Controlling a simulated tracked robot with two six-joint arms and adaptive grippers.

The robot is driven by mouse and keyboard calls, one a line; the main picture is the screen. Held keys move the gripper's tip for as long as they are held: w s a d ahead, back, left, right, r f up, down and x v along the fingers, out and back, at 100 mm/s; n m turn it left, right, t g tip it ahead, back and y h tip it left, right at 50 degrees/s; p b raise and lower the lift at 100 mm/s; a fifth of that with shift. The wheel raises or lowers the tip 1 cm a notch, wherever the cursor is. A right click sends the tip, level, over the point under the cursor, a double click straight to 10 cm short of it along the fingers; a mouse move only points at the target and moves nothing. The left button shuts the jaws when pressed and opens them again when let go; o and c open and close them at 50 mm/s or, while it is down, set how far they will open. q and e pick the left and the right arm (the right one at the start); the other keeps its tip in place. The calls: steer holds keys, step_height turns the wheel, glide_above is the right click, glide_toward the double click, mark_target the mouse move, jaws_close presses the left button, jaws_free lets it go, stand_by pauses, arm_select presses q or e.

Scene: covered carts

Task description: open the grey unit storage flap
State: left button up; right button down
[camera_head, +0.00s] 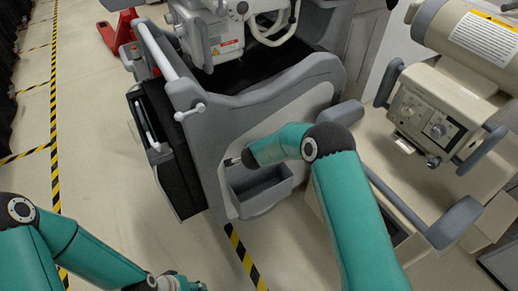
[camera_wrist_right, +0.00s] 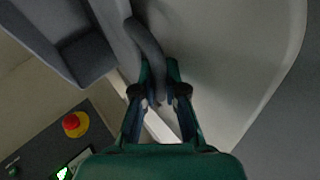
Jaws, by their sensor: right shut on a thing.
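The grey unit (camera_head: 215,125) stands in the middle of the head view, with a pale side panel. Its grey storage flap (camera_head: 262,193) is low on this panel and looks like a bin, with its hollow top showing. My right gripper (camera_head: 233,161) is at the panel just above the flap's left end. In the right wrist view, my right gripper (camera_wrist_right: 160,98) is shut on a curved grey handle (camera_wrist_right: 147,47); its join to the flap is unclear. My left gripper (camera_head: 182,284) is at the bottom edge, away from the unit, its fingers partly cut off.
A beige machine (camera_head: 440,110) with knobs and grey handles stands close on the right. A black panel (camera_head: 172,150) with a white bar is on the unit's left side. A red emergency button (camera_wrist_right: 74,123) shows in the wrist view.

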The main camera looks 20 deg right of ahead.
steer(key=c, duration=1.2)
jaws_free()
steer(key=v, duration=0.7)
steer(key=shift+s+r, duration=0.25)
steer(key=shift+s, duration=0.05)
